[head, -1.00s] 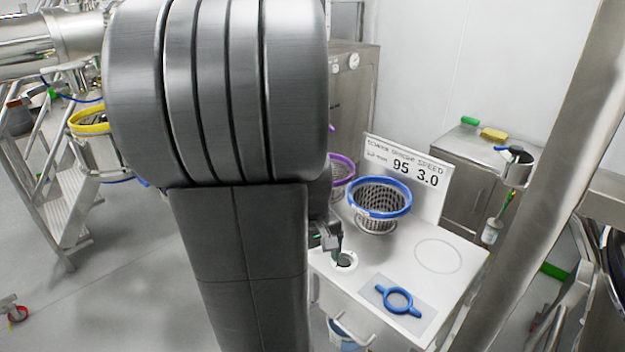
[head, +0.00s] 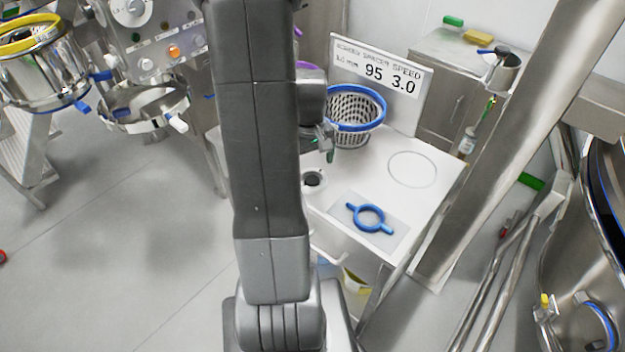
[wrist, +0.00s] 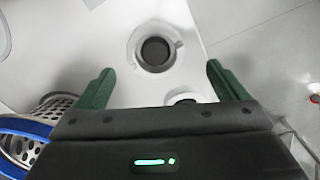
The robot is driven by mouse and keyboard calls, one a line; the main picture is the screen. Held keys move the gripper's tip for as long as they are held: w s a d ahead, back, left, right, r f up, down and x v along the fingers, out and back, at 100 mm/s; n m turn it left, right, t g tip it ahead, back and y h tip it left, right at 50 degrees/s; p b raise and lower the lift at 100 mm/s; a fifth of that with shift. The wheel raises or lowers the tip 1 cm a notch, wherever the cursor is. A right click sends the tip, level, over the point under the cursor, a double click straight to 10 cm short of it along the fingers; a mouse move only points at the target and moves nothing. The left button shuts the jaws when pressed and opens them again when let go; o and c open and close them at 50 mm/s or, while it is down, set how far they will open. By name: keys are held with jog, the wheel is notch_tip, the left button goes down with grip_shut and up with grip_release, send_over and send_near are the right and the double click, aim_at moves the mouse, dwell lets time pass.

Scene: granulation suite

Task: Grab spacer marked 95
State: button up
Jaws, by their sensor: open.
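No spacer with a readable 95 shows; the number 95 reads on the white sign (head: 378,78) behind the bench. A small pale ring with a dark centre (head: 313,181) sits at the bench's left edge. In the wrist view this ring (wrist: 154,46) lies beyond my fingertips, with a small tab on its rim; I see no marking on it. A second pale round piece (wrist: 182,96) is partly hidden by my gripper body. My gripper (wrist: 160,78) is open and empty, its green fingers apart. In the head view my gripper (head: 330,153) is near the basket, mostly hidden by my arm.
A blue-rimmed mesh basket (head: 350,117) stands on the white bench (head: 385,165). A blue two-handled ring (head: 369,217) lies on a grey mat at the front. A steel post (head: 500,150) rises at the right. A drawer handle (head: 328,258) sticks out below.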

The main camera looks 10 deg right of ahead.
aim_at(312, 179)
jog(key=shift+d+f+p, duration=0.2)
jog(key=shift+f, duration=1.15)
jog(key=shift+d+f+p, duration=0.15)
jog(key=shift+f, duration=1.15)
jog(key=c, duration=1.1)
